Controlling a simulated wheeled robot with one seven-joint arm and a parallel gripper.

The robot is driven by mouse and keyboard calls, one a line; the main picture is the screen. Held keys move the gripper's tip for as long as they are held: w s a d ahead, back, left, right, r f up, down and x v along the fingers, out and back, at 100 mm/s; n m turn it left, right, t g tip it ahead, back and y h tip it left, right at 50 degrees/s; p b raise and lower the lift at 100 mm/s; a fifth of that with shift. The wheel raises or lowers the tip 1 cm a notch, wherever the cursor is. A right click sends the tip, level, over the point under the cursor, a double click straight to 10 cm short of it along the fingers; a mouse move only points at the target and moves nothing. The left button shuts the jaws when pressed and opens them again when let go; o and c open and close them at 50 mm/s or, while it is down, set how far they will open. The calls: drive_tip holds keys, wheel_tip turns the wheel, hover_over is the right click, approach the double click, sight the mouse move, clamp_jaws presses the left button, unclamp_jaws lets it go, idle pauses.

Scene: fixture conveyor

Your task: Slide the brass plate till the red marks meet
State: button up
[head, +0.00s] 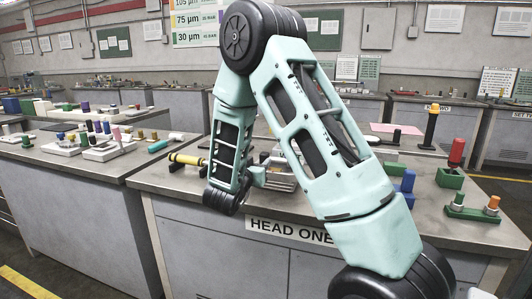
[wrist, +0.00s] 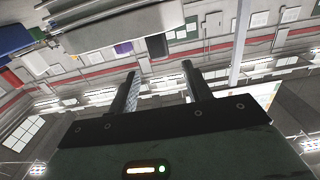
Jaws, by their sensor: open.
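I cannot make out the brass plate or any red marks in either view. A grey metal fixture (head: 283,182) sits on the front bench, partly hidden behind my arm. My gripper (wrist: 158,72) shows in the wrist view with its two dark fingers apart and nothing between them. The wrist view is tipped over and looks mostly toward the wall and ceiling lights. In the head view my arm folds down over the bench, and its links hide the gripper's fingers and part of the bench top.
A left bench (head: 62,170) holds white boards with pegs. A pink sheet (head: 395,129) lies behind.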

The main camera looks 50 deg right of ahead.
drive_tip(key=x, duration=0.9)
drive_tip(key=shift+w+d+p, duration=0.15)
drive_tip(key=shift+d+p, duration=0.15)
drive_tip(key=shift+d, duration=0.05)
clamp_jaws()
drive_tip(key=shift+s+d+b, duration=0.15)
drive_tip(key=shift+s, duration=0.35)
drive_tip(key=shift+s+d+b, duration=0.15)
drive_tip(key=shift+s+d, duration=0.05)
drive_tip(key=shift+s, duration=0.25)
unclamp_jaws()
